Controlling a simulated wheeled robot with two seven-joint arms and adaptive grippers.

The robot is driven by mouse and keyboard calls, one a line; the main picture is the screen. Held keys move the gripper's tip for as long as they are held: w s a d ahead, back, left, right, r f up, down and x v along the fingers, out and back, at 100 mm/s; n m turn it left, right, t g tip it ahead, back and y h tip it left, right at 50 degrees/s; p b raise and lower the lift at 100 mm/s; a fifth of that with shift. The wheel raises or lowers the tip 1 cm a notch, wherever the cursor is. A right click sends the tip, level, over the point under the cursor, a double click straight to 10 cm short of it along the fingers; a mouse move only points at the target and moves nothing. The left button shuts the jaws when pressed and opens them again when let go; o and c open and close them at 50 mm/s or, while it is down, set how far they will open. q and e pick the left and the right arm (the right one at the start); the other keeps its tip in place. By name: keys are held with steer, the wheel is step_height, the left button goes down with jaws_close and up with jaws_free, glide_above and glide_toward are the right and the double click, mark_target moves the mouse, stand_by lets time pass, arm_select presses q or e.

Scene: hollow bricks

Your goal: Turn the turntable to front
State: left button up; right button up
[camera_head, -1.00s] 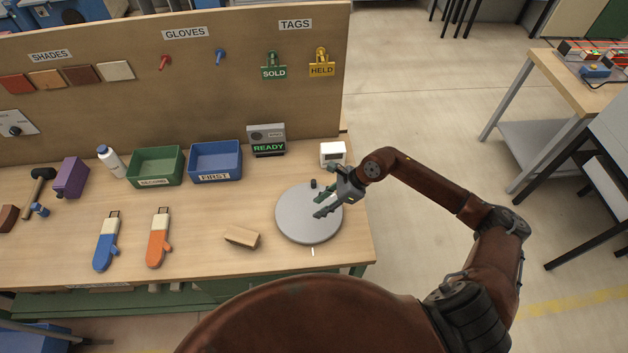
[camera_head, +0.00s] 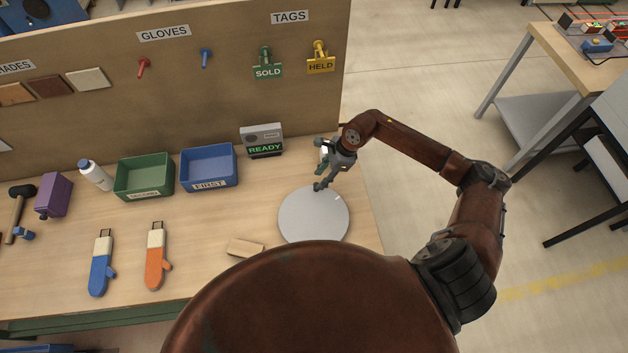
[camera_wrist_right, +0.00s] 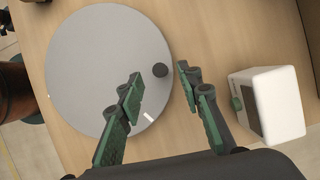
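The turntable (camera_head: 308,219) is a flat grey disc on the right of the bench; it fills the upper left of the right wrist view (camera_wrist_right: 95,70). A short dark knob (camera_wrist_right: 160,70) stands near its rim. A small white mark (camera_wrist_right: 149,118) lies on the disc near the same rim. My right gripper (camera_head: 320,165) is at the disc's back edge. In the right wrist view its green fingers (camera_wrist_right: 159,73) are apart, with the knob in line with the gap between their tips; contact cannot be told. My left gripper is not in view.
A white box (camera_wrist_right: 270,105) stands close beside the right gripper's finger. A READY display (camera_head: 263,141) and blue FIRST bin (camera_head: 209,167) stand behind and left. A wooden block (camera_head: 245,247) lies left of the disc. My body hides the bench's front edge there.

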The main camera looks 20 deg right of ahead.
mark_target(316, 185)
steer(key=x, duration=0.4)
steer(key=shift+d+p, duration=0.1)
steer(key=shift+p, duration=0.2)
steer(key=shift+f, duration=0.4)
steer(key=shift+a+f, duration=0.25)
steer(key=shift+f, duration=0.1)
steer(key=c, duration=0.7)
jaws_close()
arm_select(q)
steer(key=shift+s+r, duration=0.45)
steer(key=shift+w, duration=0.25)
